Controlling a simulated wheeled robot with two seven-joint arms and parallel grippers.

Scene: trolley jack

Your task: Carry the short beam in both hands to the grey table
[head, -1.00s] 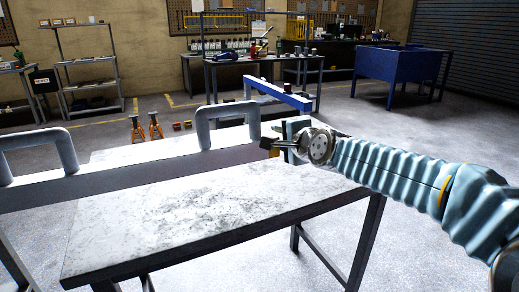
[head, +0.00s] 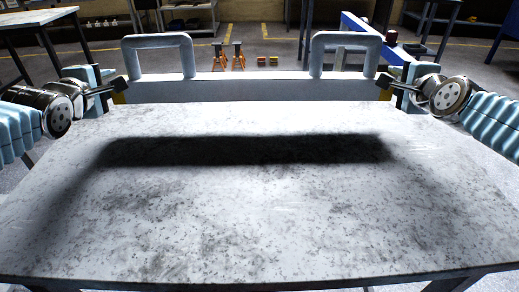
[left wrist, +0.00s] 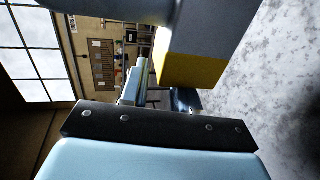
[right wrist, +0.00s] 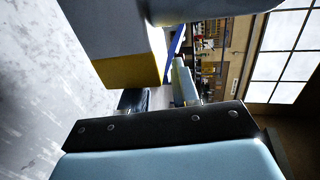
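The short beam (head: 250,88) is grey with two upright loop handles and yellow ends. It spans the far side of the speckled grey table (head: 250,225), level and raised, with a separate dark shadow on the tabletop. My left gripper (head: 118,84) is shut on its left end and my right gripper (head: 386,82) on its right end. The yellow end of the beam also shows close up in the left wrist view (left wrist: 190,72) and in the right wrist view (right wrist: 132,71), partly hiding the fingers and the contact.
The tabletop is bare. Beyond the beam, orange jack stands (head: 230,56) stand on the floor. Another table (head: 35,20) is at the upper left. A blue beam-like part (head: 355,22) is at the back right.

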